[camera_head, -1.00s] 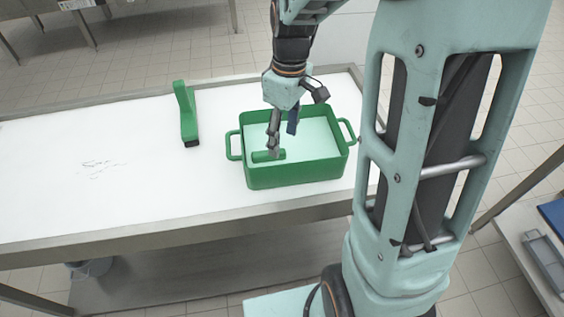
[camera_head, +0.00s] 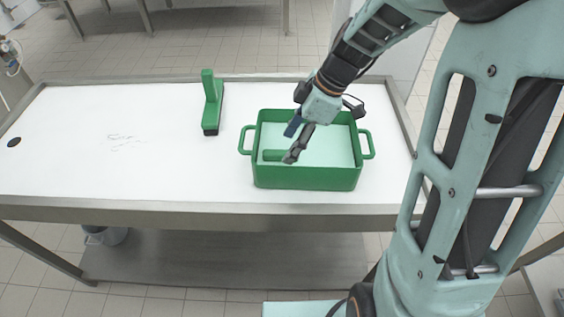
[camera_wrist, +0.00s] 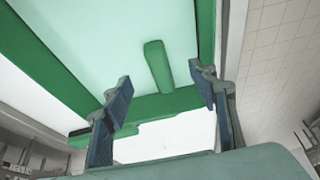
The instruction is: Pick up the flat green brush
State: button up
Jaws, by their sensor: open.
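A green L-shaped brush (camera_head: 212,105) with a dark underside stands on the white table, left of a green tub. A short green bar-like piece (camera_head: 272,155) lies inside the green tub (camera_head: 305,177), near its left wall. I cannot tell which of the two is the flat brush. My gripper (camera_head: 293,143) is open and points down into the tub, just right of the bar. In the wrist view the bar (camera_wrist: 158,65) shows beyond and between the open fingers of my gripper (camera_wrist: 160,80), with a green tub wall (camera_wrist: 150,107) below it. No contact is visible.
The tub has a loop handle on each side. The white table (camera_head: 110,175) is mostly clear at left, with a scribble and a dark round spot. A grey bucket (camera_head: 106,235) shows under it.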

aim_at(284, 152)
jog(key=x, duration=0.7)
jog(key=shift+f, duration=0.15)
jog(key=c, duration=1.2)
notch_tip(284, 152, up, 18)
jog(key=p, duration=0.1)
jog(key=o, duration=0.9)
jog(key=c, duration=0.5)
